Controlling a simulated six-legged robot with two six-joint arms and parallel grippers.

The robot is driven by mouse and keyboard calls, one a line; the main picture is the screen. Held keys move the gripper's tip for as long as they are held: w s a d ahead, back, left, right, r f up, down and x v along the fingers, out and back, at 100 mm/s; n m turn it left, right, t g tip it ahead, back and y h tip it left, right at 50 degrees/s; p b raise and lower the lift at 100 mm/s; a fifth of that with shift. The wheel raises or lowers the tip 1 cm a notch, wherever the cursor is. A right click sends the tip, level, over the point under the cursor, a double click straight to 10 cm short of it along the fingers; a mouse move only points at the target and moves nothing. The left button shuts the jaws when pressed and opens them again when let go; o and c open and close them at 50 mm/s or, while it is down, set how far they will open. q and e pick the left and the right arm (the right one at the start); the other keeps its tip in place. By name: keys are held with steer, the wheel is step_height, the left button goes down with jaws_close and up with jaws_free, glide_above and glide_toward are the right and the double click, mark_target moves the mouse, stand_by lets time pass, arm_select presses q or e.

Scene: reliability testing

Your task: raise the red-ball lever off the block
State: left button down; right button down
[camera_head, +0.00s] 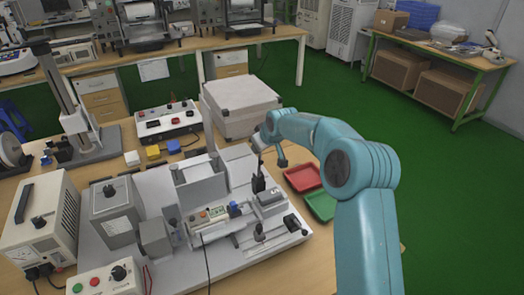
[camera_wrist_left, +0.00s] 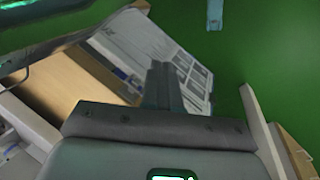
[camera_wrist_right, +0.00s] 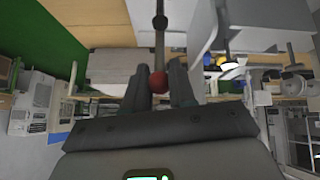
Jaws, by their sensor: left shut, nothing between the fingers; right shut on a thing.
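In the right wrist view the lever's red ball (camera_wrist_right: 158,82) sits between the fingers of my right gripper (camera_wrist_right: 159,90), which is shut on it. The lever's metal rod (camera_wrist_right: 159,45) runs away from the ball toward the top of the picture. In the head view my right gripper (camera_head: 266,146) is above the dark lever mount (camera_head: 258,184) on the test fixture (camera_head: 165,190). The ball is hidden there, and I cannot make out the block under the lever. My left gripper (camera_wrist_left: 163,85) is shut and empty in the left wrist view; it is outside the head view.
A grey box (camera_head: 240,105) stands behind the fixture. A red tray (camera_head: 303,178) and a green tray (camera_head: 322,205) lie right of it. Green floor (camera_head: 440,180) is open at right.

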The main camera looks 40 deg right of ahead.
steer(key=w, duration=0.1)
steer(key=w+p, duration=0.1)
steer(key=w, duration=0.1)
steer(key=shift+d+r+p, duration=0.25)
steer(key=shift+d+p, duration=0.1)
steer(key=shift+p, duration=0.05)
steer(key=shift+w, duration=0.15)
steer(key=c, duration=1)
jaws_free()
steer(key=shift+f, duration=0.15)
